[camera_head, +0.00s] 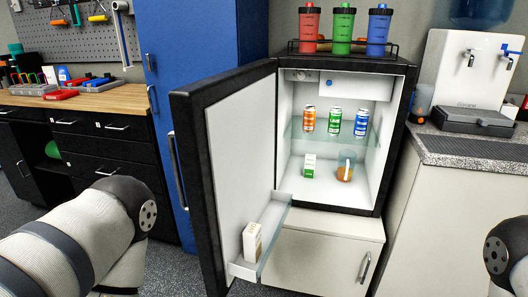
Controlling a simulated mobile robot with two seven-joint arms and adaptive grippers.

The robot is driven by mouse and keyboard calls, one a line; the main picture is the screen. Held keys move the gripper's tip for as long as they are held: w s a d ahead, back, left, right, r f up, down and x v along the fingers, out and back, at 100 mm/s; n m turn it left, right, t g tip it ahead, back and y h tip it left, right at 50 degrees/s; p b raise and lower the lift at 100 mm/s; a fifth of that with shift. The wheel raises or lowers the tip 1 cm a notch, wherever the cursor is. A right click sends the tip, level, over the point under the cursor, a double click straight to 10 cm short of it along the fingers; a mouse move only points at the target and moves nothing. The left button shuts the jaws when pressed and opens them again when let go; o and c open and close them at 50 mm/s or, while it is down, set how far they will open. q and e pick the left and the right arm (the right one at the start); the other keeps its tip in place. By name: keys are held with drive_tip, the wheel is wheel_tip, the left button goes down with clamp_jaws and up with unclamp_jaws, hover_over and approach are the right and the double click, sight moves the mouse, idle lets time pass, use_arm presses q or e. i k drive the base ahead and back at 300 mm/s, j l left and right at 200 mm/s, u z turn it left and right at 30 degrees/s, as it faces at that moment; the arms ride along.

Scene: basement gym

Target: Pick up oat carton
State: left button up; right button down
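The black-framed mini fridge (395,140) stands open, its door swung out to the left. A white and tan carton (251,243) stands upright in the low door shelf (243,270). A smaller white and green carton (309,167) stands on the fridge floor. Their labels are too small to read, so I cannot tell for sure which is the oat carton. Links of my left arm show at the lower left and part of my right arm at the right edge. Both grippers are out of view, and neither arm in view touches a carton.
An orange-filled container (346,166) stands beside the green carton. Orange, green and blue cans (333,122) stand on the glass shelf above. Three shaker bottles (343,28) stand on top of the fridge. The open door (195,190) is an obstacle on the left; a counter (450,150) stands on the right.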

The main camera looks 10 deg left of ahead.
sight(252, 234)
drive_tip(key=i+j+z, duration=0.15)
drive_tip(key=j, duration=0.25)
drive_tip(key=i+j+z, duration=0.1)
drive_tip(key=j, duration=0.3)
drive_tip(key=i+j+z, duration=0.15)
drive_tip(key=j, duration=0.25)
drive_tip(key=i+j+z, duration=0.1)
drive_tip(key=j, duration=0.35)
drive_tip(key=i+j+z, duration=0.15)
drive_tip(key=j, duration=0.3)
drive_tip(key=l, duration=0.6)
drive_tip(key=l+u, duration=0.7)
drive_tip(key=l, duration=0.2)
drive_tip(key=k+l+u, duration=0.1)
drive_tip(key=l+u, duration=0.25)
drive_tip(key=k+l, duration=0.25)
drive_tip(key=l, duration=0.15)
drive_tip(key=k+l+u, duration=0.15)
drive_tip(key=k+l, duration=0.15)
drive_tip(key=l, duration=0.15)
